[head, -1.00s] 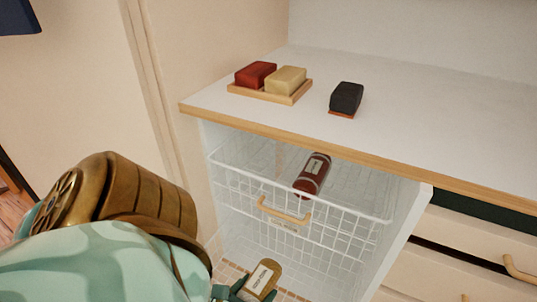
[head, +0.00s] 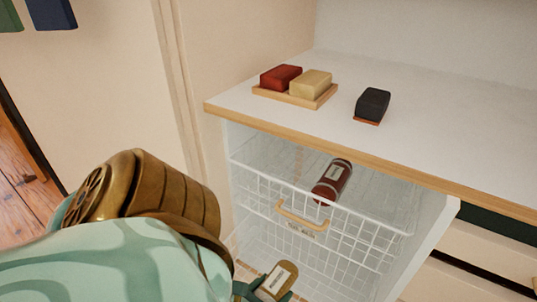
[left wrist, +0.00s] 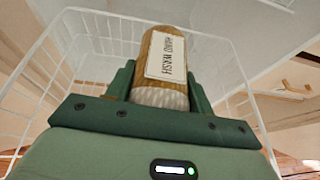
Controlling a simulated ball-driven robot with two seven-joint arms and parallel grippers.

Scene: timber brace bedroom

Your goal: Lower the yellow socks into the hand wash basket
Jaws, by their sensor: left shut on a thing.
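The yellow socks are a mustard-brown roll (head: 278,278) with a pale label; in the left wrist view the roll (left wrist: 160,97) shows a ribbed pale end and the label reads HAND WASH. My left gripper (head: 266,290) is shut on the roll, its green fingers (left wrist: 160,85) on either side. The white wire basket (head: 355,232) has a wooden handle and a small tag too small to read. It also shows in the left wrist view (left wrist: 95,45). In the head view the roll appears in front of and below the basket's handle. My right gripper is not in view.
A dark red roll (head: 332,182) lies in the wire basket. Above it is a white counter (head: 430,130) with a wooden front edge. A tray (head: 290,97) with red and cream blocks and a dark block (head: 373,104) stand there. Drawers (head: 470,280) are at right.

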